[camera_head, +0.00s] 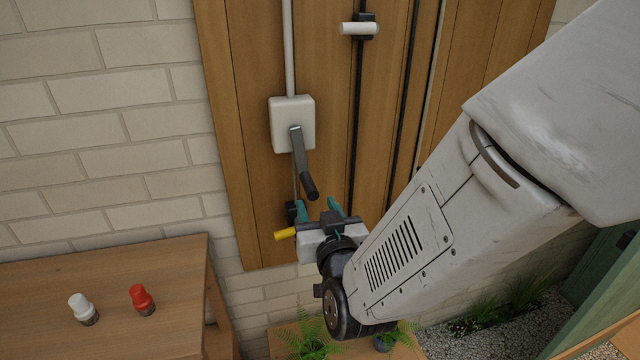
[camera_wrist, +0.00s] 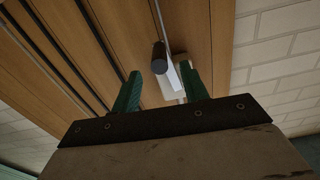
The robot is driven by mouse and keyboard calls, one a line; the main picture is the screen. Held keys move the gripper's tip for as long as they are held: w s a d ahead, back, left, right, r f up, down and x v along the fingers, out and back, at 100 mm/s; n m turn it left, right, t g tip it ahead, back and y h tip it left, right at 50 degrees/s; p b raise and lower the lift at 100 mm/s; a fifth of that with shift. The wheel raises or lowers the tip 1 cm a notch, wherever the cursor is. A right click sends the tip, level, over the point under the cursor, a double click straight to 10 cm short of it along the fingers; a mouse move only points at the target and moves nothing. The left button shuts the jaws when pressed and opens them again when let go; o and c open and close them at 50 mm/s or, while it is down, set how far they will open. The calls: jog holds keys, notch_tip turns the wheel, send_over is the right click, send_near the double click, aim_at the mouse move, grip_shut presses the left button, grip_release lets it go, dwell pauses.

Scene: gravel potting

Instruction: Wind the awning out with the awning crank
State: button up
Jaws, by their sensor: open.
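The awning crank is on the wooden panel, with a white gearbox (camera_head: 292,124), a grey crank arm (camera_head: 299,150) and a black handle (camera_head: 309,187) hanging down and slightly right. My gripper (camera_head: 319,207) is open just below the handle, its teal fingers pointing up toward it. In the wrist view the handle's round end (camera_wrist: 160,57) shows just beyond the gap between the fingertips (camera_wrist: 160,75), with the white gearbox (camera_wrist: 172,88) behind. I see no contact; whether the handle's tip reaches between the fingers I cannot tell. The awning itself is not recognisable in view.
A yellow grip (camera_head: 285,234) shows close beside my gripper's left side. A white handle (camera_head: 360,28) sits on a black rail higher up. A wooden table (camera_head: 180,262) at left bears a white-capped jar (camera_head: 82,307) and a red-capped jar (camera_head: 141,298). Ferns (camera_head: 312,338) stand below.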

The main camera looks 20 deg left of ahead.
aim_at(310, 189)
jog(key=x, duration=0.7)
